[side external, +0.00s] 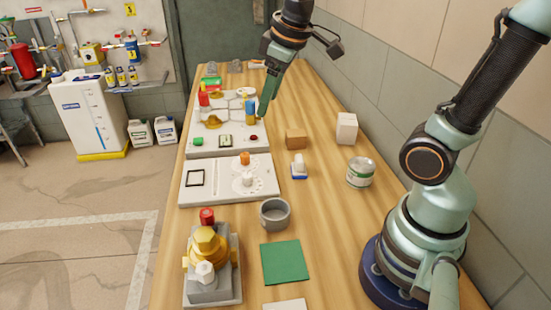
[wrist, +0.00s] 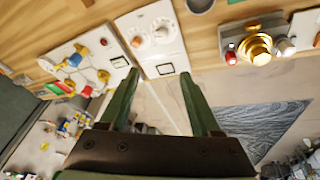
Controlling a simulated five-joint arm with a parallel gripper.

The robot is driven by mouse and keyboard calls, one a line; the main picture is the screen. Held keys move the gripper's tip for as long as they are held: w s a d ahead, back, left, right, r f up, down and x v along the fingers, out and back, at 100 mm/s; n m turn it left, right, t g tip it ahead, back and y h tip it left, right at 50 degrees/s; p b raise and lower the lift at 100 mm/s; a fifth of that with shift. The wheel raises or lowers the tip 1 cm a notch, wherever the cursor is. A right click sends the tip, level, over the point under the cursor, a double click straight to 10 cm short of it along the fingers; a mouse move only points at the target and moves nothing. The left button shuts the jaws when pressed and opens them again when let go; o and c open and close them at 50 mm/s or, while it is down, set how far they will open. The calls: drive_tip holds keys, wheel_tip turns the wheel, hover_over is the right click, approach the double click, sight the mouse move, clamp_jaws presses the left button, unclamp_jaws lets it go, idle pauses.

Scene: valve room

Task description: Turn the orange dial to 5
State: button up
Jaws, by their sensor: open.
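The orange dial (side external: 244,158) stands at the back edge of a white panel (side external: 205,195) in the side external view. It also shows near the top of the wrist view (wrist: 137,41), beside a white dial (wrist: 161,32). The white dial (side external: 247,180) sits on a round marked face, whose numbers are too small to read. My gripper (side external: 264,108) is up and behind the orange dial, over the right side of the farther panel.
The farther panel (side external: 230,146) carries yellow valves, a blue cylinder (side external: 251,112) and a green button. A brass valve (side external: 207,243), grey cup (side external: 275,214), can (side external: 360,172), brown block (side external: 296,139) and white block (side external: 346,128) stand around. The table's right-hand strip is mostly clear.

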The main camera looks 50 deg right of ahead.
drive_tip(key=w+d+f+n+g, duration=0.25)
drive_tip(key=w+n, duration=0.25)
drive_tip(key=w, duration=0.3)
drive_tip(key=n+g, duration=0.2)
drive_tip(key=n, duration=0.3)
approach(245, 155)
wheel_tip(245, 155, down, 9)
drive_tip(key=shift+d, duration=0.15)
drive_tip(key=shift+s, duration=0.1)
clamp_jaws()
